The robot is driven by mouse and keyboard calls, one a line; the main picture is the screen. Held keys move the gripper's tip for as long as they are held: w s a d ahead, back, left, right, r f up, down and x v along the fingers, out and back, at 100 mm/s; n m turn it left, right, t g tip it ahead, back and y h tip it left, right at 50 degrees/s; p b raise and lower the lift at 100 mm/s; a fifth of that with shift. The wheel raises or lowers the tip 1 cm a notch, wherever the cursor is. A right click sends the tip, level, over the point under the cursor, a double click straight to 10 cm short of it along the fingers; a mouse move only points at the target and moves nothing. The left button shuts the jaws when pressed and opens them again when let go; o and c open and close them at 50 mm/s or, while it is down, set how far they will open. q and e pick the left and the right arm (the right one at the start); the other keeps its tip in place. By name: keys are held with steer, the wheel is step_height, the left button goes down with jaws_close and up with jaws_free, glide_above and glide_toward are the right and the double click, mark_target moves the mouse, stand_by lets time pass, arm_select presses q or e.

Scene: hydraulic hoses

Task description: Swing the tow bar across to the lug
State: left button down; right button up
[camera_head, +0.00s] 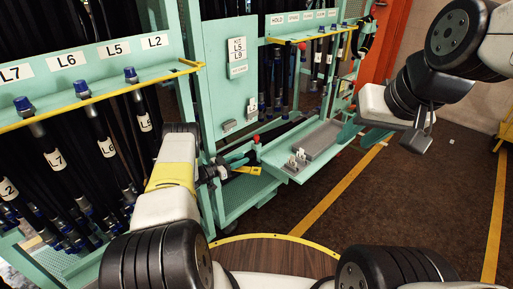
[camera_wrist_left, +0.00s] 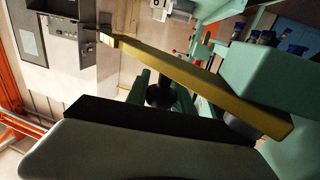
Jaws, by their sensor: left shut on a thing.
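My left gripper (camera_head: 223,172) is low beside the teal rack, at the near end of the tray. It is shut on what looks like the tow bar, a yellow bar (camera_head: 247,170) just right of its fingers; the exact grip is partly hidden. In the left wrist view a long yellow bar (camera_wrist_left: 200,85) crosses diagonally, close to the camera. My right gripper (camera_head: 422,132) hangs in free air at the right, above the brown floor, apart from the rack; its opening is unclear. I cannot make out the lug with certainty.
A teal tray (camera_head: 322,150) holding small pale parts juts from the rack. A red knob (camera_head: 257,140) stands near my left gripper. Hoses with blue caps hang at left behind a yellow-edged shelf (camera_head: 90,92). The brown floor (camera_head: 420,190) at right is mostly clear.

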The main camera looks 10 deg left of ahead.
stand_by(0.4)
arm_select(q)
steer(key=c, duration=1.1)
jaws_free()
